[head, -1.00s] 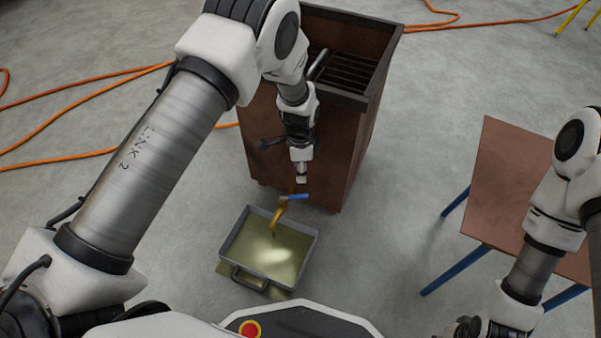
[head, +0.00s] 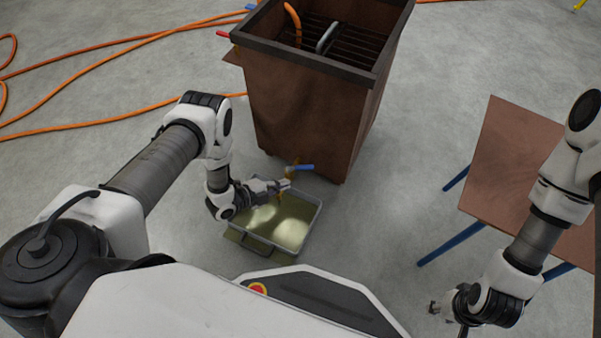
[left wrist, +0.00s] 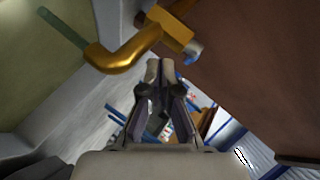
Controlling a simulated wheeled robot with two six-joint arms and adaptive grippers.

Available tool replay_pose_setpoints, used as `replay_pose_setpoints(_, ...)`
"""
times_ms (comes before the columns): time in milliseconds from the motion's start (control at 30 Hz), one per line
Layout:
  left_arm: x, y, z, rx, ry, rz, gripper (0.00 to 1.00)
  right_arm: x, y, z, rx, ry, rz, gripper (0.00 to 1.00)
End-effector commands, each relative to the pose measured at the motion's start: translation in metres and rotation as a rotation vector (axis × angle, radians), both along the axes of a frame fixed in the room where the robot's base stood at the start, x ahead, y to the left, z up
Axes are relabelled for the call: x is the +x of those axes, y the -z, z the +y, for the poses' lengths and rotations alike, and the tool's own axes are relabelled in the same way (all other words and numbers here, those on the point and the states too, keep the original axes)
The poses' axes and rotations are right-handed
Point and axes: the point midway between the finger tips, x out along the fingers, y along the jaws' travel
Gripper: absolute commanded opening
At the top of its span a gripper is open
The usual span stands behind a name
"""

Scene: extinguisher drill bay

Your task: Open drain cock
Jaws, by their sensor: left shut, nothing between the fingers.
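The drain cock is a brass spout (head: 284,190) with a blue lever (head: 302,168), low at the front of the brown tank (head: 305,115). In the left wrist view the bent brass body (left wrist: 125,50) is large, with a blue-grey end (left wrist: 193,52) on its right. A thin greenish column (left wrist: 60,28), seemingly liquid, extends from its mouth. My left gripper (head: 287,184) points right, close to the cock below the lever. Its fingers (left wrist: 160,70) are together and empty; contact cannot be told. My right gripper (head: 446,318) is open, far from the cock.
A grey tray (head: 310,230) with greenish liquid stands on the floor under the cock and my left gripper. A brown-topped table (head: 500,170) with blue legs is on the right. Orange hoses (head: 110,50) lie on the floor at the left. Floor between tank and table is clear.

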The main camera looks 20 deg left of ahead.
Motion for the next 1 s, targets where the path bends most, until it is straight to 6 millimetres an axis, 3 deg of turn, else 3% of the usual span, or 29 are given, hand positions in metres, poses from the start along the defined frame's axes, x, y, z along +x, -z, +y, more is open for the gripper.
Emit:
replay_pose_setpoints(100, -0.022, -0.001, 0.010, 0.047, 0.202, -0.339, 0.00, 0.000, 0.000, 0.000, 0.000, 0.000, 0.000, 0.40)
replay_pose_setpoints(200, -0.043, -0.007, 0.016, 0.067, 0.311, -0.538, 0.00, 0.000, 0.000, 0.000, 0.000, 0.000, 0.000, 0.40)
replay_pose_setpoints(367, -0.054, -0.011, 0.016, 0.074, 0.366, -0.646, 0.00, 0.000, 0.002, 0.000, 0.000, 0.000, 0.000, 0.40)
replay_pose_setpoints(567, -0.035, -0.009, -0.006, 0.073, 0.366, -0.645, 0.00, 0.000, 0.013, 0.000, 0.000, 0.000, 0.000, 0.40)
replay_pose_setpoints(900, 0.011, -0.008, -0.064, 0.073, 0.364, -0.643, 0.00, 0.000, 0.040, 0.000, 0.000, 0.000, 0.000, 0.40)
replay_pose_setpoints(1000, 0.028, -0.006, -0.051, 0.077, 0.362, -0.643, 0.00, 0.000, 0.053, 0.000, 0.000, 0.000, 0.000, 0.40)
